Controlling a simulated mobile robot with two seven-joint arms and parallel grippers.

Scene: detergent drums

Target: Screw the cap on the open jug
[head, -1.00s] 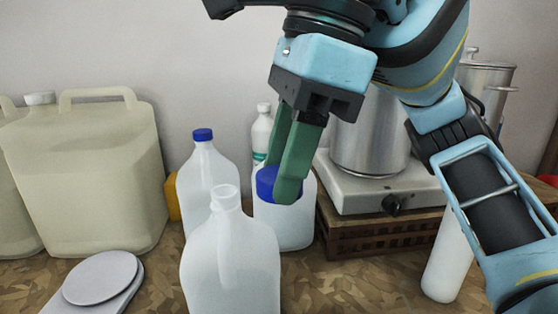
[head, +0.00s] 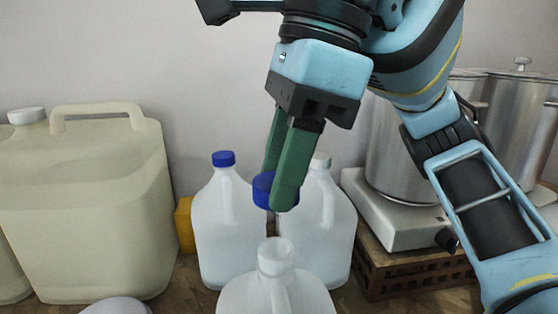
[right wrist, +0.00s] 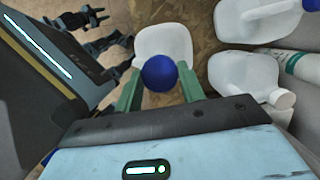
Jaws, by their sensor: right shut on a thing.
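The open jug (head: 277,293) is translucent white with a bare neck and stands at the front, cut off by the lower edge of the head view. My right gripper (head: 278,205) points down with its green fingers shut on a blue cap (head: 262,190). The cap hides that jug's mouth there.
A blue-capped jug (head: 222,225) and another white jug (head: 328,220) stand close behind. A large beige canister (head: 85,205) is at left. At right, steel pots (head: 395,150) and a white hotplate (head: 385,215) stand on a wooden crate (head: 400,270). A scale (head: 110,306) shows at lower left.

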